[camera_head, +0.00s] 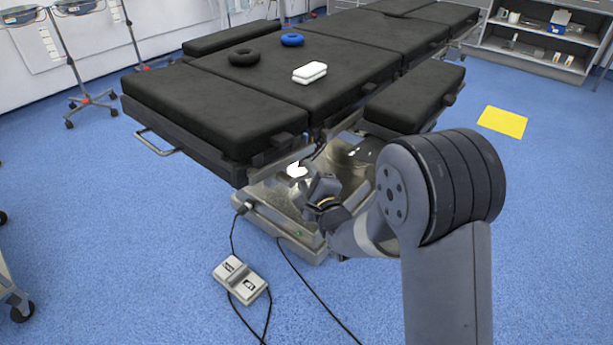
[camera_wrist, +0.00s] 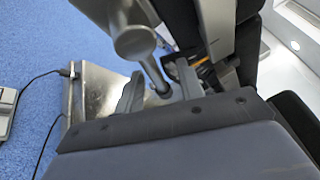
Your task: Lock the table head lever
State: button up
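The lever shows in the wrist view as a thin grey rod (camera_wrist: 153,72) with a dark end, running down from a thick grey cylinder. My gripper (camera_wrist: 158,88) is open, its two fingers apart on either side of the rod's lower end. The rod looks closer to the right finger; I cannot tell if they touch. In the head view my gripper (camera_head: 318,190) is beside the operating table's (camera_head: 335,85) underside, below the black end section (camera_head: 205,108). The lever cannot be made out clearly there.
The metal table base (camera_head: 262,212) stands close below my gripper. A foot pedal (camera_head: 241,280) with cables lies on the blue floor. Black side pads (camera_head: 415,97) flank the table. A white object (camera_head: 309,72) and two rings lie on top. The floor at left is mostly free.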

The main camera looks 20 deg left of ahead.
grip_shut()
dwell(0.3)
jog(key=shift+f+b, duration=0.1)
jog(key=shift+b, duration=0.35)
jog(key=shift+n+b, duration=0.4)
jog(key=shift+b, duration=0.2)
jog(key=shift+w+r+b, duration=0.1)
jog(key=shift+r+b, duration=0.1)
jog(key=shift+b, duration=0.25)
jog(key=shift+d+r+n+t+y+b, duration=0.1)
jog(key=shift+r+n+t+y+b, duration=0.2)
jog(key=shift+r+n+t+b, duration=0.35)
jog(key=shift+o, duration=0.4)
grip_release()
jog(key=shift+g, duration=0.25)
